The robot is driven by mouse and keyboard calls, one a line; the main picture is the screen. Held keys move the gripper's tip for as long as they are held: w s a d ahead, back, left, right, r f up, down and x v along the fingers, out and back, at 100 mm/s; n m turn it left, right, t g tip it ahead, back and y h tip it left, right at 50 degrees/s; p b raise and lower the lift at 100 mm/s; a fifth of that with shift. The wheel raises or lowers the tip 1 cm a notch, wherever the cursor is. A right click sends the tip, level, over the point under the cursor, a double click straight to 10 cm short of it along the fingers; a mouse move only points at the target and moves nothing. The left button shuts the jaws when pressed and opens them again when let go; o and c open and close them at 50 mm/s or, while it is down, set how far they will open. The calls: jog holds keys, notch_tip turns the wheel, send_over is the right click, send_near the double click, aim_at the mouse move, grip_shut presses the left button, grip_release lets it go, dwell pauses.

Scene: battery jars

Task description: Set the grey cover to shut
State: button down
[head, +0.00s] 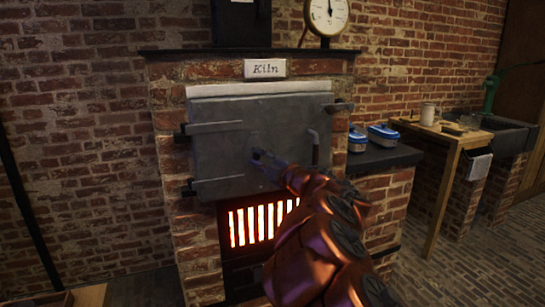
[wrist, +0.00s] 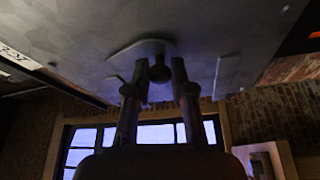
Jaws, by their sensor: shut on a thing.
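The large grey metal kiln door (head: 220,115) lies across the kiln front, with strap hinges on its left. In the wrist view, a small grey plate (wrist: 128,51) with a round dark knob (wrist: 159,73) sits on the door's face (wrist: 80,50). This plate looks like the grey cover. My gripper (head: 258,155) is at the middle of the door. In the wrist view, my gripper's fingers (wrist: 159,92) stand on both sides of the knob and are shut on it. I cannot tell whether a hole lies under the plate. In the head view, my gripper mostly hides the plate.
A bent handle (head: 315,147) stands out on the door's right side, near my gripper. Below, a glowing barred grate (head: 258,222) shows. Blue-lidded containers (head: 382,135) sit on a dark ledge at the right. A wooden table (head: 445,135) and sink are farther right.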

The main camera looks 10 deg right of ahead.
dwell(0.4)
jog(key=c, duration=1)
grip_release()
jog(key=shift+d, duration=0.1)
jog(key=v, duration=1.2)
jog(key=shift+r, duration=0.1)
